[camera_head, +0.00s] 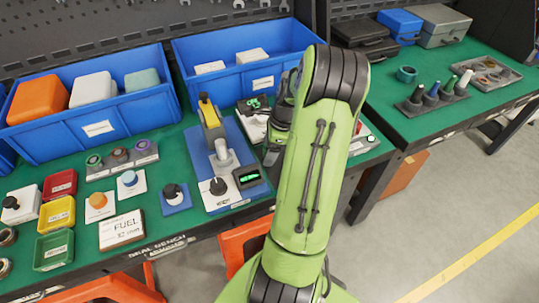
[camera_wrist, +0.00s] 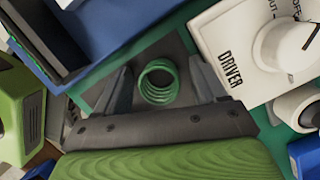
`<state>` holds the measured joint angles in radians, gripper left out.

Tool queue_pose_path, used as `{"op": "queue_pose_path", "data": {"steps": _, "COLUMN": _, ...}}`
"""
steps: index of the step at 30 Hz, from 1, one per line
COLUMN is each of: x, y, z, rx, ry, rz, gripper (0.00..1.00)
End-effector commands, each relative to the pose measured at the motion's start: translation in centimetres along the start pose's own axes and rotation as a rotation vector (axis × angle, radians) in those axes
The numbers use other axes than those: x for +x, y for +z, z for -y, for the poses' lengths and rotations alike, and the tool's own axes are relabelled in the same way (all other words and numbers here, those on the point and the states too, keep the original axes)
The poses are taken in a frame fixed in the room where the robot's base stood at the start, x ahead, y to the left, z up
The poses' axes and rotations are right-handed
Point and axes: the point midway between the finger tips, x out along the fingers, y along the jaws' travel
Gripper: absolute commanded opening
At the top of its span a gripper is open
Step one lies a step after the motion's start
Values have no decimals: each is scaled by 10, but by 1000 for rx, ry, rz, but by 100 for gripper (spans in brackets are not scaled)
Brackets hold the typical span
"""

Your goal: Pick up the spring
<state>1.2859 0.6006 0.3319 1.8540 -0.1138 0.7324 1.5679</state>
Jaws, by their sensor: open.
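The green coiled spring (camera_wrist: 158,82) stands on a dark grey plate (camera_wrist: 172,48) in the wrist view, and I look down into its round coils. My gripper (camera_wrist: 160,88) is open, with one dark finger to the left of the spring and one to the right. A gap shows between the spring and each finger, so neither appears to touch it. In the head view my green arm covers most of the gripper, and I cannot make out the spring there.
A white box marked DRIVER (camera_wrist: 245,50) with a knob is close to the right finger. Blue bins (camera_head: 150,127) line the back of the green bench. A blue test stand (camera_head: 232,150) is left of my arm. Small trays and parts crowd the left side.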

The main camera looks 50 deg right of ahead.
Motion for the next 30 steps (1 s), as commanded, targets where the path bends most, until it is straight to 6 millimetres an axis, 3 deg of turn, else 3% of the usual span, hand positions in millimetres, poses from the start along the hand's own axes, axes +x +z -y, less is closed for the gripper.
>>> {"op": "queue_pose_path", "data": {"steps": 4, "x": -2, "y": 1, "z": 0, "rx": 0, "ry": -1, "rz": 0, "gripper": 68}}
{"op": "queue_pose_path", "data": {"steps": 15, "x": -3, "y": 1, "z": 0, "rx": 0, "ry": -1, "rz": 0, "gripper": 13}}
{"op": "queue_pose_path", "data": {"steps": 23, "x": -11, "y": 3, "z": 1, "rx": -1, "ry": -3, "rz": 0, "gripper": 13}}
{"op": "queue_pose_path", "data": {"steps": 30, "x": -70, "y": 19, "z": 1, "rx": -1, "ry": -6, "rz": -1, "gripper": 13}}
